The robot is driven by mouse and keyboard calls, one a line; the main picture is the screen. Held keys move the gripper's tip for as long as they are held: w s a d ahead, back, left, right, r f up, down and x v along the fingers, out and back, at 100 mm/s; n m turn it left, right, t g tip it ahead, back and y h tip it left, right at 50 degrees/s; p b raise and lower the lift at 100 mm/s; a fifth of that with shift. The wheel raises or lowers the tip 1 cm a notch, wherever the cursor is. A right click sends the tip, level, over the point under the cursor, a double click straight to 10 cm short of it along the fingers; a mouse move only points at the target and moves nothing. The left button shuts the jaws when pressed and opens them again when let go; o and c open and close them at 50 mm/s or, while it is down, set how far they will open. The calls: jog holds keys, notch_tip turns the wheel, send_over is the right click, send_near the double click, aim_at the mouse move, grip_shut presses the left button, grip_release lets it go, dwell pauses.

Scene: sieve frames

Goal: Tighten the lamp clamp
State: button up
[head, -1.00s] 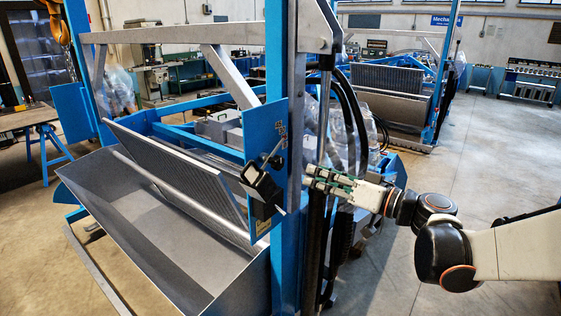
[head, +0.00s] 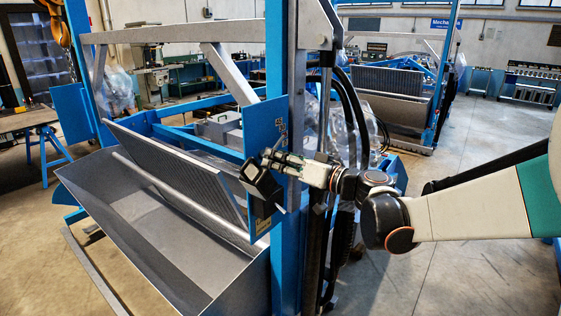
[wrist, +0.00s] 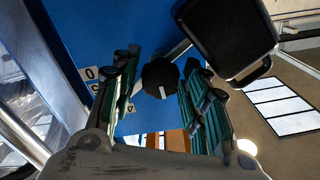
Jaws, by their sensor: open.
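The lamp (head: 262,180) is a black box-shaped head mounted at the blue plate of the frame. It also shows in the wrist view (wrist: 228,35), at the upper right. In the wrist view the clamp's black knob (wrist: 160,74), with a pale mark on it, lies between the two green-padded fingers of my gripper (wrist: 164,84). My gripper is open, with a visible gap on each side of the knob. In the head view my gripper (head: 274,159) reaches in from the right, just above the lamp, and hides most of the knob.
A blue upright (head: 280,60) and black hoses (head: 348,110) stand close to my arm. The blue plate (wrist: 95,35) with number labels lies behind the knob. A grey metal trough (head: 150,240) is below left. The floor at the right is clear.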

jog(key=c, duration=0.8)
jog(key=shift+m, duration=0.3)
jog(key=m, duration=0.9)
jog(key=shift+f, duration=0.1)
jog(key=m, duration=0.4)
jog(key=shift+m, duration=0.3)
jog(key=shift+f+m, duration=0.1)
jog(key=shift+m, duration=2)
